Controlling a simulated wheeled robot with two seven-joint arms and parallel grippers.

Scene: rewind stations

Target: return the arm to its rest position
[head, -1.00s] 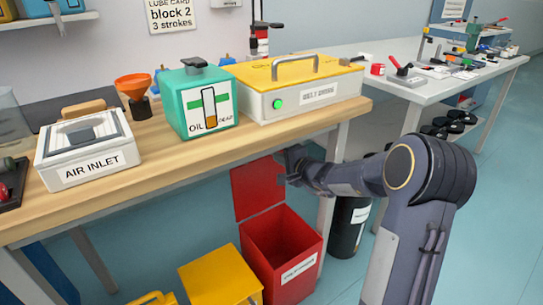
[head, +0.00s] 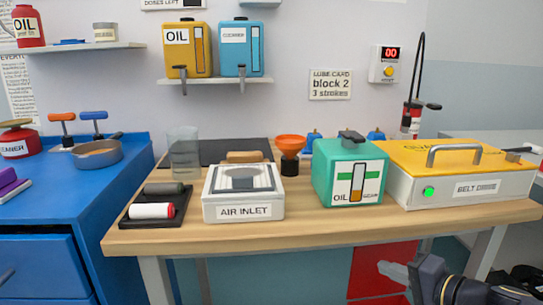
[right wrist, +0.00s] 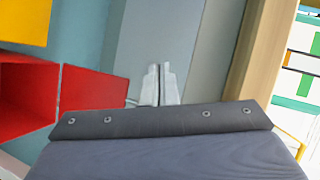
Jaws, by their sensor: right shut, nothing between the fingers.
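My right gripper (head: 388,270) shows at the lower right of the head view, in front of and below the wooden table's front edge. In the right wrist view its two fingers (right wrist: 159,85) lie close together, shut with nothing between them. A part of my right arm (head: 470,290) runs off the bottom right of the head view. My left gripper is in neither view.
The wooden table (head: 300,222) holds an air inlet box (head: 243,210), a green oil can (head: 350,172) and a yellow-topped belt drive box (head: 460,185). A red bin with its raised lid (right wrist: 95,87) is beside the gripper. A blue cabinet (head: 60,215) stands left.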

